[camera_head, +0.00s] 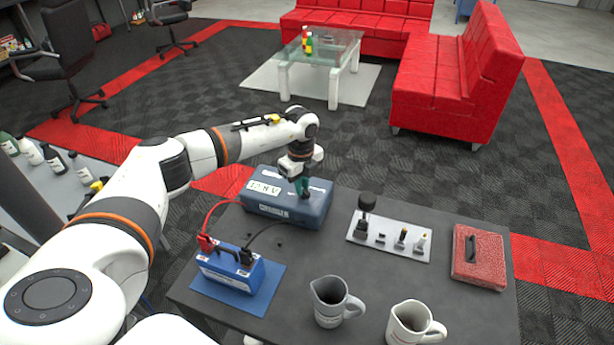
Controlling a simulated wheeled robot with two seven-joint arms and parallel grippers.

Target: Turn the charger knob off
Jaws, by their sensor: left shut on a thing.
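The charger (283,208) is a blue-grey box with a pale label and display on its top, standing at the back left of the dark table. My left gripper (303,190) reaches down from above onto the right part of the charger's top. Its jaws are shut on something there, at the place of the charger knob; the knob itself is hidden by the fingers. Red and black leads run from the charger to a blue battery (230,270) on a blue mat. My right gripper is not in view.
On the table (290,262) are a grey plate with several small parts (390,238), a red box (479,256), a grey mug (330,302) and a white mug (410,322). The table's middle is clear. Red sofas and a glass table stand behind.

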